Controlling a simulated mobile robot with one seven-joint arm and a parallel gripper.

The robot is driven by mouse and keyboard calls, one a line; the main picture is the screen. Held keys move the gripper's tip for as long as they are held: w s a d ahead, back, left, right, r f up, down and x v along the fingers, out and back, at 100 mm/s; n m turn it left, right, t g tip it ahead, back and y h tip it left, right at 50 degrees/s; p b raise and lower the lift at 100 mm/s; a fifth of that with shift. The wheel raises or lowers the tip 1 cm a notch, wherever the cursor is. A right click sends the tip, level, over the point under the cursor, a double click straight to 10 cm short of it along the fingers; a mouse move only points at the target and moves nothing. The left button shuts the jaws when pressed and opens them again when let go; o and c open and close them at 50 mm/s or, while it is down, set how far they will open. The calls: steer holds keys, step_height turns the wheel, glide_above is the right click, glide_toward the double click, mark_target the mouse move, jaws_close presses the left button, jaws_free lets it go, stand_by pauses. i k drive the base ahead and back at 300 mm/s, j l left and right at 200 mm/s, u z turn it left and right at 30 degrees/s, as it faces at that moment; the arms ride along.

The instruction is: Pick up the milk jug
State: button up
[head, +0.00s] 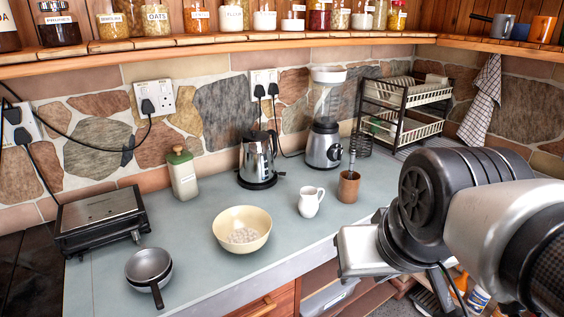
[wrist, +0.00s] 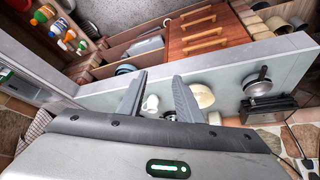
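The milk jug (head: 311,201) is small, white and upright, with a handle on its right side in the head view. It stands on the grey-green worktop between a cream bowl and a brown cup. In the wrist view the jug (wrist: 151,103) shows partly between the two grey fingers, its lower part in the picture close to the gripper body. My gripper (wrist: 159,76) is open, with nothing held between its fingers. In the head view my arm is at the right, in front of the worktop's front edge, and the fingertips cannot be made out there.
The cream bowl (head: 241,229) with pale contents is left of the jug, and the brown cup (head: 348,187) holding a utensil is right. Behind stand a kettle (head: 258,160) and blender (head: 325,120). A shelf (head: 200,48) overhangs the back. Worktop in front of the jug is clear.

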mark_target(308, 203)
steer(key=i+l+u, duration=0.45)
steer(key=l+u, duration=0.15)
steer(key=i+l+u, duration=0.15)
steer(key=l+u, duration=0.2)
steer(key=l, duration=0.15)
